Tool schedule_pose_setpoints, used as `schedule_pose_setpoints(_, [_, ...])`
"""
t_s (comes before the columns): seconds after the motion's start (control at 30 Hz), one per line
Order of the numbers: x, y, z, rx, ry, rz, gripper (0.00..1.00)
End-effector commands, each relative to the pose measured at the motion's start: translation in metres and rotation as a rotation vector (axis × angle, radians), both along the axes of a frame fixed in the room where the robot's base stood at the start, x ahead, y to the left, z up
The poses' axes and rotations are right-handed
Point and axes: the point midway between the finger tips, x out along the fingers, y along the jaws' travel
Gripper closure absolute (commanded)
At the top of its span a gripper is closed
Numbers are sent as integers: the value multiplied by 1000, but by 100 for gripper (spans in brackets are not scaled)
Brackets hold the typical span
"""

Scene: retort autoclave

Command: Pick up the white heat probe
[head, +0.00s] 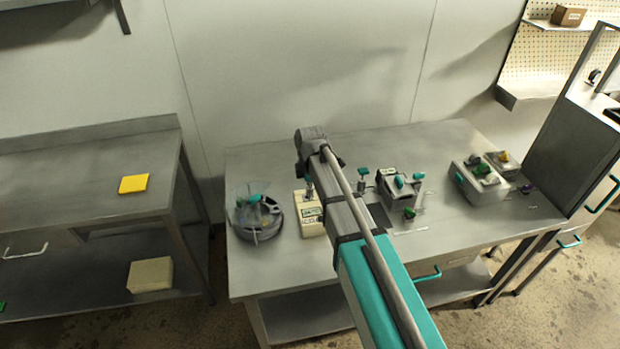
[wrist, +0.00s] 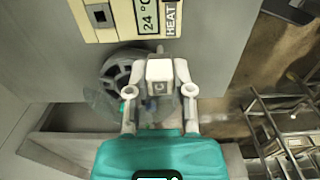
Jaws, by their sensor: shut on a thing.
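My gripper (wrist: 160,66) is shut on a small pale block, the white heat probe (wrist: 160,76), in the wrist view. The block sits between the two pale fingers, and its lower part is hidden from this view. Beyond it is a cream heat unit (wrist: 105,30) with a "24 °C" display and a "HEAT" label. The heat unit also stands on the steel bench in the head view (head: 310,228). There my arm hides the probe and most of my gripper.
A clear round vessel with a grey base (head: 258,222) stands just left of the heat unit on the steel bench (head: 262,268). A grey device with teal knobs (head: 398,190) stands to the right. Another grey box (head: 480,188) is farther right. The bench's front left is clear.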

Motion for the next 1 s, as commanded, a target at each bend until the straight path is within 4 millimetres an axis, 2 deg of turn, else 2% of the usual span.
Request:
schedule_pose_setpoints(0.03, [-13, -3, 8, 0, 0, 1, 100])
schedule_pose_setpoints(0.1, [-23, -4, 12, 0, 0, 1, 100])
schedule_pose_setpoints(0.33, [-42, -8, 20, 0, 0, 0, 100])
schedule_pose_setpoints(1.0, [-47, -8, 21, 0, 0, 0, 100])
